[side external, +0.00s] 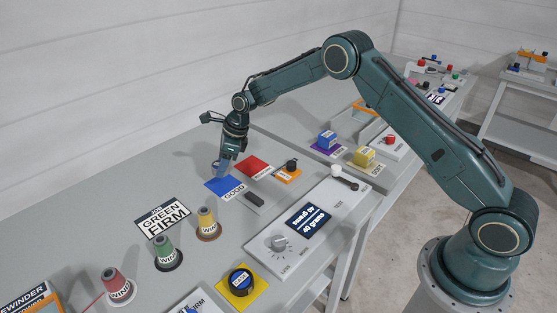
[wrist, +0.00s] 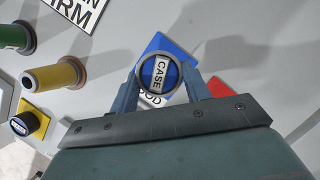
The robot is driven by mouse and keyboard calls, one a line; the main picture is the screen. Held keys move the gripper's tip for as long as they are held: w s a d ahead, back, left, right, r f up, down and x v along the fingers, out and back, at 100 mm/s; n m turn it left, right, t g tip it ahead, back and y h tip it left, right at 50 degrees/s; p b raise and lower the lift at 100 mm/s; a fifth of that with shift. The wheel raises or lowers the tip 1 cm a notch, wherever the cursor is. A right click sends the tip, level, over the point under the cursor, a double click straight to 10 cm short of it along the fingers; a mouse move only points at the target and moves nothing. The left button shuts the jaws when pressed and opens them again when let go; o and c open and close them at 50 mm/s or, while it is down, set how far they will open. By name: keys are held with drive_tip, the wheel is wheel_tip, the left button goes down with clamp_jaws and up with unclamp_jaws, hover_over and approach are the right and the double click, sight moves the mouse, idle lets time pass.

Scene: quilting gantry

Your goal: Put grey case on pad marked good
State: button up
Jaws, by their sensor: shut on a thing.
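The grey case (wrist: 141,78) is round, with a grey rim and a blue face with a white CASE label. My gripper (wrist: 161,84) is shut on it, one finger on each side. In the side view my gripper (side external: 221,170) points down at the back edge of the blue pad (side external: 222,187) marked GOOD, and the case is mostly hidden by the fingers. In the wrist view the case overlaps the blue pad (wrist: 181,47) and covers part of its lettering. I cannot tell whether the case touches the pad or hangs just above it.
A red pad (side external: 254,167) lies right of the blue pad. A dark bar (side external: 254,199) lies in front. Yellow (side external: 207,223), green (side external: 165,252) and red (side external: 117,286) spools stand left, near a GREEN FIRM card (side external: 163,215). A dial panel (side external: 286,247) is at front right.

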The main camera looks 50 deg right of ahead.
sight(226, 183)
drive_tip(key=shift+f, duration=2.15)
drive_tip(key=shift+f, duration=0.15)
drive_tip(key=o, duration=1.1)
drive_tip(key=shift+c, duration=0.2)
drive_tip(key=v, duration=1.2)
